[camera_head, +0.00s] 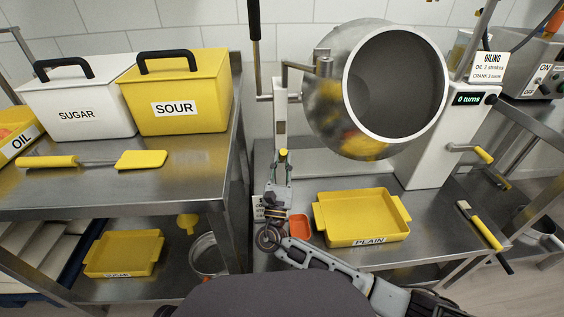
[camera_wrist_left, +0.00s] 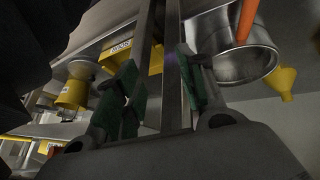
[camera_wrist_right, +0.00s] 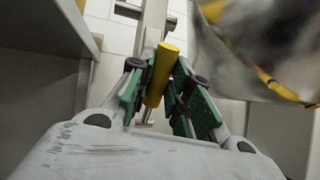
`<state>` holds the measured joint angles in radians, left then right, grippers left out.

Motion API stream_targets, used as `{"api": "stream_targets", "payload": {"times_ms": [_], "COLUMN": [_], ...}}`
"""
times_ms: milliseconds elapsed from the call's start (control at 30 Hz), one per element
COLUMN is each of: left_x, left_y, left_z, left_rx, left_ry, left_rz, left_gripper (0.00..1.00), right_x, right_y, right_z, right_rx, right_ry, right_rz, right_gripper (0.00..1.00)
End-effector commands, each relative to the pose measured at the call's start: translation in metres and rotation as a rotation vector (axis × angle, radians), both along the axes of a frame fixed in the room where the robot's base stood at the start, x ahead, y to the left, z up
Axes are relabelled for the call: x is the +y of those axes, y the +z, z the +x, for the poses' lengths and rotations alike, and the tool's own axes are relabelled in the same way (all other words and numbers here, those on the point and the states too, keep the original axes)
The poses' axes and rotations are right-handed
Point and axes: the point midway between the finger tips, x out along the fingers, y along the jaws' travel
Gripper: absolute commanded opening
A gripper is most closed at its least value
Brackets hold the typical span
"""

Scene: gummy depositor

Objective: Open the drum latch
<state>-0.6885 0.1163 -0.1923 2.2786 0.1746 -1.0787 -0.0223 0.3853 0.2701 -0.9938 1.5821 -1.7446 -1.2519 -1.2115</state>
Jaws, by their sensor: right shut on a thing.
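The drum latch shows as a short yellow handle (camera_head: 283,154) on the white post (camera_head: 281,112) left of the drum. The steel drum (camera_head: 328,112) is tilted, its round dark mouth facing front right. My right gripper (camera_head: 280,170) reaches up from below and is shut on the yellow handle. In the right wrist view the handle (camera_wrist_right: 160,75) stands between the green pads, the drum's side (camera_wrist_right: 255,50) close at right. My left gripper (camera_wrist_left: 160,90) shows only in its wrist view; its pads are apart, with steel legs seen between them.
A yellow PLAIN tray (camera_head: 362,217) and a small orange dish (camera_head: 299,227) stand below the drum. A crank with a yellow grip (camera_head: 484,154) sits right of the "0 turns" display (camera_head: 467,99). SUGAR (camera_head: 78,112) and SOUR (camera_head: 180,100) boxes stand on the left table.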

Motion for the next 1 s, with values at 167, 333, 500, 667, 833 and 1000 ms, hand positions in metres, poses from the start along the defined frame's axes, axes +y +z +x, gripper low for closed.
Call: {"api": "stream_targets", "payload": {"times_ms": [167,333,500,667,833,1000], "left_x": [0.000,0.002,0.009,0.020,0.036,0.051], "left_y": [0.000,0.000,0.002,0.005,0.010,0.017], "left_z": [0.000,0.003,0.014,0.029,0.049,0.069], "left_rx": [0.000,-0.003,-0.012,-0.025,-0.039,-0.051], "left_ry": [-0.002,-0.020,-0.073,-0.155,-0.256,-0.350], "left_rz": [0.001,0.013,0.044,0.093,0.154,0.208], "left_gripper": [0.30,0.08,0.00,0.00,0.00,0.00], "right_x": [0.000,0.000,0.000,0.000,0.000,0.000], "right_y": [0.001,0.001,0.001,0.001,0.001,0.001], "right_z": [0.000,0.000,0.000,0.000,0.000,0.000], "right_rx": [-0.002,-0.002,-0.002,-0.002,-0.002,-0.002], "right_ry": [0.000,0.000,0.000,0.000,0.000,0.000], "right_rz": [0.000,0.000,0.000,0.000,0.000,0.000], "right_gripper": [0.00,0.00,0.00,0.00,0.00,0.00]}}
